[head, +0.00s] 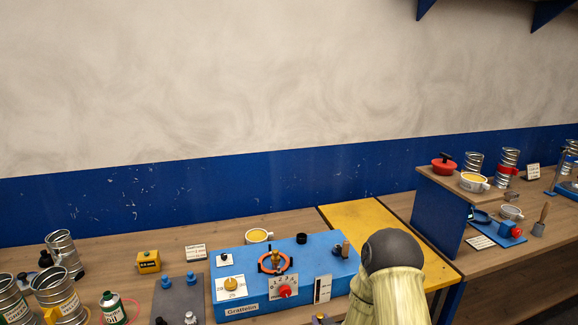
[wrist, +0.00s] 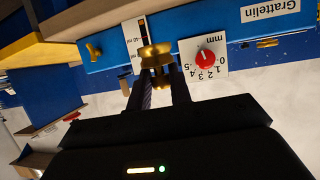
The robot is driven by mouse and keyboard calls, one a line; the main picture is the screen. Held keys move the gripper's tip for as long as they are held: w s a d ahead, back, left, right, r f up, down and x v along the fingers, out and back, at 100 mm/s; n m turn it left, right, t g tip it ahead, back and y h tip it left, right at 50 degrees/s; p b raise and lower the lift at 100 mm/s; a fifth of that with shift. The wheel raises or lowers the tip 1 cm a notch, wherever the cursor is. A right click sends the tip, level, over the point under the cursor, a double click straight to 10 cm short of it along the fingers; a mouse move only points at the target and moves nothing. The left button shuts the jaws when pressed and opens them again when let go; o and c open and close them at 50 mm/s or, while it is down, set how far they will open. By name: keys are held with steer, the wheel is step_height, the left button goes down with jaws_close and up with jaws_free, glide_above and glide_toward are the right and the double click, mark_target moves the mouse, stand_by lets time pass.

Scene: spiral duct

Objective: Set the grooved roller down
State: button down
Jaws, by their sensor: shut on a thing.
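In the wrist view my gripper (wrist: 160,84) is shut on a brass grooved roller (wrist: 154,53). The roller's wide rim stands out past the fingertips, and part of its body shows between the fingers. It is in front of the blue Grattelin machine (wrist: 115,52); I cannot tell whether it touches it. In the head view my arm rises at the lower middle, right of the blue machine (head: 245,308), and I cannot make out the held roller. On the machine's top a brass piece (head: 276,258) stands inside an orange ring (head: 288,264).
The machine's front has a red dial (head: 284,291), also in the wrist view (wrist: 205,56). A grey mat (head: 180,292) with blue knobs lies to its left. A yellow board (head: 370,222) and a raised shelf (head: 446,184) are to the right. Metal ducts (head: 64,252) stand far left.

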steer(key=s+d+f+m+h, duration=0.1)
steer(key=s+d+f+h, duration=0.1)
steer(key=s+d+f, duration=0.2)
steer(key=shift+s+d+f+m, duration=0.35)
steer(key=shift+d+f, duration=0.3)
steer(key=shift+d, duration=0.4)
steer(key=shift+w, duration=0.1)
steer(key=s+f, duration=0.4)
steer(key=f, duration=0.1)
steer(key=shift+s+f, duration=0.15)
steer(key=shift+f, duration=0.1)
